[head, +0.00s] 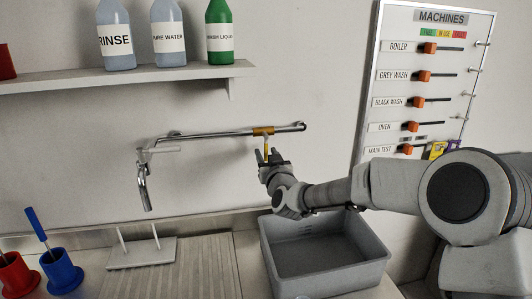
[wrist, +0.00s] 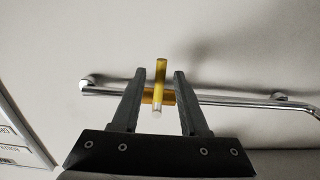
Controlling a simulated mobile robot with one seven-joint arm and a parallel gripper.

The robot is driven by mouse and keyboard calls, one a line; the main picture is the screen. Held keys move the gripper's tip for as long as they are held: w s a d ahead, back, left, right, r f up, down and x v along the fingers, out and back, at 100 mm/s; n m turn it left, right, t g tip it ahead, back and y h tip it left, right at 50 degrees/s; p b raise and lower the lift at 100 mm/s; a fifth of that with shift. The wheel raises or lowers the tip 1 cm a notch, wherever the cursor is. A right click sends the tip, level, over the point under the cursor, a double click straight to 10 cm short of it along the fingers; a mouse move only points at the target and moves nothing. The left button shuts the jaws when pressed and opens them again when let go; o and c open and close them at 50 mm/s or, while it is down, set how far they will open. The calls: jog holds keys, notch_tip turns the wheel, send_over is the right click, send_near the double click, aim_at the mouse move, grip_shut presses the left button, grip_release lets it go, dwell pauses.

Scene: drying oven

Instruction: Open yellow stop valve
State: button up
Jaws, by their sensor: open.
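The yellow stop valve (head: 263,131) sits on a chrome wall pipe (head: 215,135). In the head view its handle points down from the pipe. In the wrist view the yellow handle (wrist: 160,82) with a pale end stands between the two fingers, with a visible gap on each side. My gripper (head: 268,154) is open and empty, just below the valve in the head view. It also shows in the wrist view (wrist: 160,88), its fingers on either side of the handle.
A grey basin (head: 325,283) lies below my arm. A shelf (head: 130,78) with bottles is above the pipe. A chrome spout (head: 144,185) hangs at the pipe's left. A MACHINES panel (head: 428,80) is on the right wall. Red and blue cups (head: 62,273) stand at lower left.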

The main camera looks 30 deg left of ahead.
jog(key=shift+w+a, duration=0.35)
jog(key=shift+w, duration=0.1)
jog(key=shift+c, duration=0.3)
grip_shut()
dwell(1.0)
